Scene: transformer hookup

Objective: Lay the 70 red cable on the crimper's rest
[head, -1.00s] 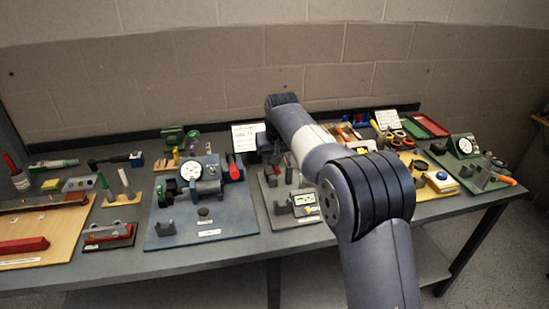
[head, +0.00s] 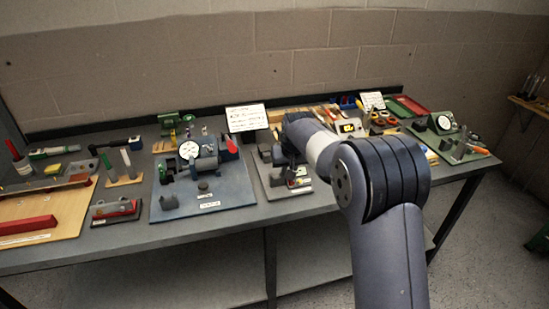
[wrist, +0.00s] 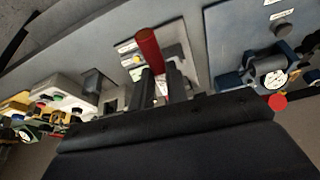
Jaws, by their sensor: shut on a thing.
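The red cable (wrist: 149,48) stands out between the fingers of my gripper (wrist: 160,88) in the wrist view, and my gripper is shut on it. Its lower part is hidden behind the fingers and the gripper body. In the head view my gripper is mostly hidden by my arm, over the grey board (head: 288,189) at the middle of the bench. This board carries dark grey blocks and labels and also shows in the wrist view (wrist: 185,30). It looks like the crimper station, but I cannot make out the rest clearly.
A blue board (head: 235,203) with a dial gauge and a red-handled part lies left of the grey board. A white sign (head: 246,117) stands behind. A green board (head: 447,150) with a gauge is at the right. The bench's front strip is mostly clear.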

